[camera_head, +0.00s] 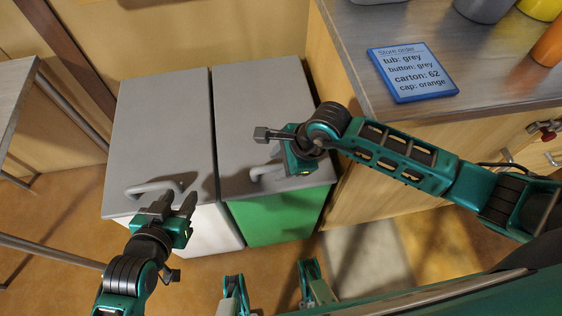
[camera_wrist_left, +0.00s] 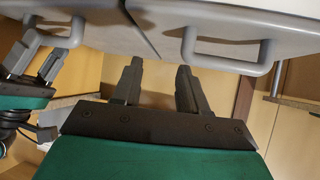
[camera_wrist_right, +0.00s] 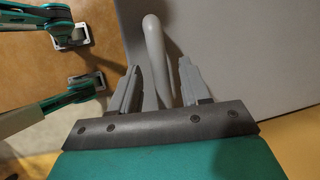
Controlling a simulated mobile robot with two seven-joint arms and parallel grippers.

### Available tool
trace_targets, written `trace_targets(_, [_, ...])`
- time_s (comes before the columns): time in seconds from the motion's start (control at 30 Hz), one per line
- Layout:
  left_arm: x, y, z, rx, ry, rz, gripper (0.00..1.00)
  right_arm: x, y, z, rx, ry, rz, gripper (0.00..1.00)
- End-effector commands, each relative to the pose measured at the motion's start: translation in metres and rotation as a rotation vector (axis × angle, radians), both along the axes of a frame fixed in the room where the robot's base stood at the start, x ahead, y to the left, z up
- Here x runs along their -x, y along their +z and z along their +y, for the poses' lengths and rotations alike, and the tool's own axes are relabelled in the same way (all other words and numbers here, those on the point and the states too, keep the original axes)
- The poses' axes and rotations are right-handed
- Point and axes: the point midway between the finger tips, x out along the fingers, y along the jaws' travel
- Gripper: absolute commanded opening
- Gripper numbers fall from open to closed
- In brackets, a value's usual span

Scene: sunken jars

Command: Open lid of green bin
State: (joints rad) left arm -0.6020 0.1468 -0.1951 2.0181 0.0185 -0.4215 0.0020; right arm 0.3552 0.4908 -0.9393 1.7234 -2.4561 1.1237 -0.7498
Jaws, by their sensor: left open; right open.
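The green bin (camera_head: 275,217) stands beside a white bin, its flat grey lid (camera_head: 262,105) lying closed. A looped grey handle (camera_head: 268,172) is on the lid's front edge. My right gripper (camera_head: 277,150) is at this handle. In the right wrist view, the handle (camera_wrist_right: 157,55) runs between the open fingers (camera_wrist_right: 162,85), with gaps showing beside it. In the head view, part of the right gripper is hidden by its own wrist. My left gripper (camera_head: 177,203) is open and empty, close to the front of the white bin's lid; its fingers show empty in the left wrist view (camera_wrist_left: 159,75).
The white bin (camera_head: 207,230) has a similar grey lid (camera_head: 160,125) and handle (camera_head: 150,187). A wooden counter (camera_head: 350,55) stands close on the right, carrying a blue-framed order sign (camera_head: 412,72) and several containers. A table (camera_head: 15,90) is at the left edge.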

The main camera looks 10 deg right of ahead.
Motion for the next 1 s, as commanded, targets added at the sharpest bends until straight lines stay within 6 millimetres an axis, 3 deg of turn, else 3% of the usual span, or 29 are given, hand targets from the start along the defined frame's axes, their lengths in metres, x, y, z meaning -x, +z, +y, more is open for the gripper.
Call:
trace_targets(0.07, [0.0002,0.0,0.0002,-0.001,-0.001,0.001,0.43,0.0,0.0003,-0.0001,0.0,0.0,0.0,0.46])
trace_targets(0.57, [0.0027,-0.0021,0.0007,-0.003,-0.001,0.005,0.43,0.0,0.0001,-0.0003,0.0,0.0,0.0,0.0])
trace_targets(1.0, [0.0026,-0.0014,0.0015,-0.004,0.0,0.005,0.43,-0.0004,0.0014,-0.0004,0.0,-0.001,0.001,0.0])
